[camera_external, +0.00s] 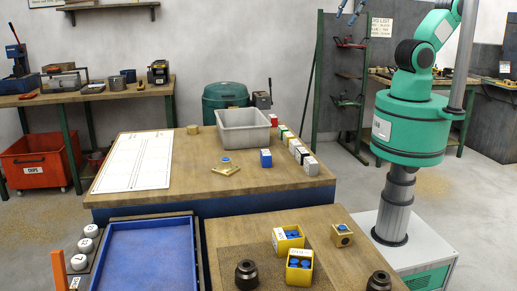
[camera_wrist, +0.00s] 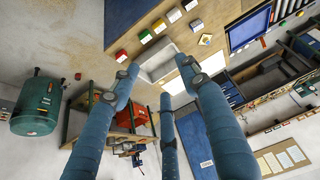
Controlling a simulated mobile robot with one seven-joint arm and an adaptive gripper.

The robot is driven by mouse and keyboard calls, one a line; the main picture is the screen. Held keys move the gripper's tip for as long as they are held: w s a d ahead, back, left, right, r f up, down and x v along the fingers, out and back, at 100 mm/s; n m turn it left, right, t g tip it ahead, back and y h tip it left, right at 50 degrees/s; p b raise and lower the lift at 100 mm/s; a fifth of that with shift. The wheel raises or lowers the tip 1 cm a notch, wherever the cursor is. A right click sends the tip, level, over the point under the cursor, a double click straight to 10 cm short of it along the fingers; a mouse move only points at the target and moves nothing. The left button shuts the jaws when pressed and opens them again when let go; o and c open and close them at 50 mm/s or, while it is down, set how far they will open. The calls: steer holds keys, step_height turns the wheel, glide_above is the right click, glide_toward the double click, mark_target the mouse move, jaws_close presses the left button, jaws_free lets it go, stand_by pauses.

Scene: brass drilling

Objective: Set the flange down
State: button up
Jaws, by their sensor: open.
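A flat brass piece with a raised hub and a blue top, which looks like the flange (camera_external: 226,168), lies on the middle wooden table in the external view. In the wrist view it appears as a small yellowish piece (camera_wrist: 206,39) on the table. My gripper (camera_external: 350,14) is high in the air at the top edge of the external view, far above and to the right of the flange. In the wrist view, my gripper's blue fingers (camera_wrist: 160,85) are spread open with nothing between them.
A grey bin (camera_external: 242,127) stands behind the flange. A blue box (camera_external: 266,158) and several coloured boxes line the table's right side. A white sheet (camera_external: 135,161) covers the left. The front bench holds yellow boxes (camera_external: 288,239), a brass block (camera_external: 341,235) and dark holders (camera_external: 247,274).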

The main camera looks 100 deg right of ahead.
steer(key=shift+s+d+f+m, duration=0.1)
steer(key=shift+s+f+m, duration=0.2)
steer(key=shift+s, duration=0.3)
steer(key=shift+s+d+f+m, duration=0.15)
steer(key=shift+s+m, duration=0.25)
steer(key=shift+s, duration=0.2)
steer(key=shift+f, duration=0.1)
step_height(320, 180, down, 6)
steer(key=b, duration=0.6)
steer(key=shift+f, duration=0.15)
